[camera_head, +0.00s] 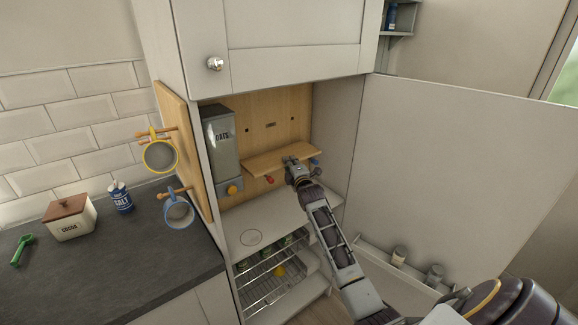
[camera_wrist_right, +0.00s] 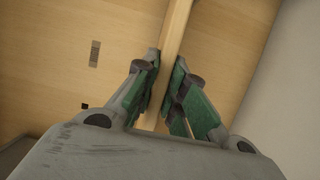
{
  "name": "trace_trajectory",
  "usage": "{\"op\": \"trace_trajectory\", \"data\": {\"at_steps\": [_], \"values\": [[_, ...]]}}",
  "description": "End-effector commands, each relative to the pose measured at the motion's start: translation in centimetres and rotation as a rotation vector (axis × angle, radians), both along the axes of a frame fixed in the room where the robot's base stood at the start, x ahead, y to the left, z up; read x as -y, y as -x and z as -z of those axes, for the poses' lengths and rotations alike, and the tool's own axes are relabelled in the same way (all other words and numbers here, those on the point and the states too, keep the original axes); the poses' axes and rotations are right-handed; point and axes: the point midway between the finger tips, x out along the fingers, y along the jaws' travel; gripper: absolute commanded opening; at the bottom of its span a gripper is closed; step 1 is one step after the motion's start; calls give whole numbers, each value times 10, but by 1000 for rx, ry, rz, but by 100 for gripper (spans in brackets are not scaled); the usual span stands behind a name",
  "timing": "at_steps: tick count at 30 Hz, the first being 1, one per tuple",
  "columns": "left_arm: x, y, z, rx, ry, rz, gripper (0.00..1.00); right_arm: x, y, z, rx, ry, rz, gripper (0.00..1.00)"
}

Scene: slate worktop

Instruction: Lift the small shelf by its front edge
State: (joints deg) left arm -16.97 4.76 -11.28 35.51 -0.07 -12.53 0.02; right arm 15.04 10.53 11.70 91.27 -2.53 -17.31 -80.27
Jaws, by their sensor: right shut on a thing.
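The small wooden shelf (camera_head: 262,161) is in the open cupboard, against its wooden back panel. It looks close to level in the head view. My right gripper (camera_head: 290,164) is at the front edge of the shelf, right of its middle. In the right wrist view the shelf (camera_wrist_right: 175,32) shows edge-on as a pale strip between the two green-padded fingers, and my right gripper (camera_wrist_right: 167,90) is shut on it. The gripper hides part of the front edge. My left gripper is not in either view.
A grey oats dispenser (camera_head: 221,140) stands left of the shelf. Below are a white cupboard ledge (camera_head: 272,227) and a wire rack (camera_head: 275,272). The open door (camera_head: 440,170) bounds the right side. Yellow (camera_head: 160,156) and blue (camera_head: 179,212) mugs hang on the left side panel.

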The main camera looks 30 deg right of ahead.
Motion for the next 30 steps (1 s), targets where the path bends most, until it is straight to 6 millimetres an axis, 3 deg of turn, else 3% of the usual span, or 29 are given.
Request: {"op": "trace_trajectory", "data": {"at_steps": [15, 30], "values": [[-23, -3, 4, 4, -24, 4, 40, 0, 0, -63, 5, 3, 0, 0], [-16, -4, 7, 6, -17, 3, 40, 4, 40, -61, 3, 3, 0, 0]]}}
